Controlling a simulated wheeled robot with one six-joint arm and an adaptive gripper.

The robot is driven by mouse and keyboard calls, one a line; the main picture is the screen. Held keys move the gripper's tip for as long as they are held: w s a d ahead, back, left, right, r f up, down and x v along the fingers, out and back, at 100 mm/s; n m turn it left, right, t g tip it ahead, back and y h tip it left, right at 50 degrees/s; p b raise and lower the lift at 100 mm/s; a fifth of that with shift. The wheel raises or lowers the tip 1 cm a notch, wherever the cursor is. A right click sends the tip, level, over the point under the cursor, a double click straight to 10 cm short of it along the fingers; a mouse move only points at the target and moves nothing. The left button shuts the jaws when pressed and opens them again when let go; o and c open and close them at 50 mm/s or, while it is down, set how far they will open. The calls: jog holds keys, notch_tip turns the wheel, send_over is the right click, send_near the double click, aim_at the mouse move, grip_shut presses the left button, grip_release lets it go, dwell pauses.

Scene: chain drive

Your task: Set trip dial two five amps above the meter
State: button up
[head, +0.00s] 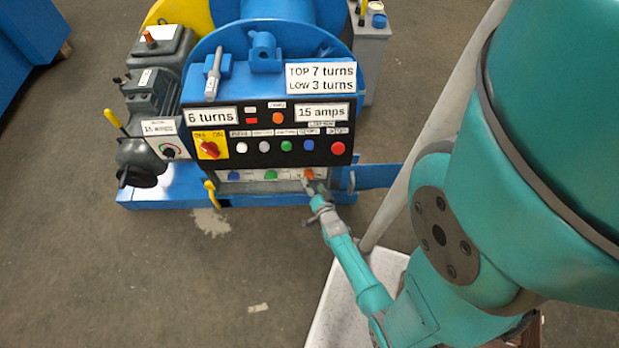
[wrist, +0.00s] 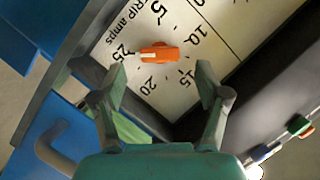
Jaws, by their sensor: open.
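The trip dial is an orange knob (wrist: 158,53) on a white plate marked "TRIP amps" with 5, 10, 15, 20 and 25 around it. The knob's white-marked end points left in the wrist view, toward the 25. In the head view the orange knob (head: 309,174) sits at the right of the lower panel. My gripper (wrist: 160,76) is open, its fingers spread wide with the knob in line between them and just beyond the tips; no contact shows. The gripper in the head view (head: 312,193) is just below the knob. The meter display (head: 323,113) reads "15 amps".
The upper black panel has a red switch (head: 209,149) and several buttons, including a red one (head: 338,148). The lower panel also holds a blue knob (head: 234,175) and a green knob (head: 270,174). A yellow lever (head: 210,191) is at left. Open floor lies in front.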

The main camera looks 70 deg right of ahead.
aim_at(310, 178)
jog(key=shift+x, duration=2.15)
jog(key=c, duration=1.2)
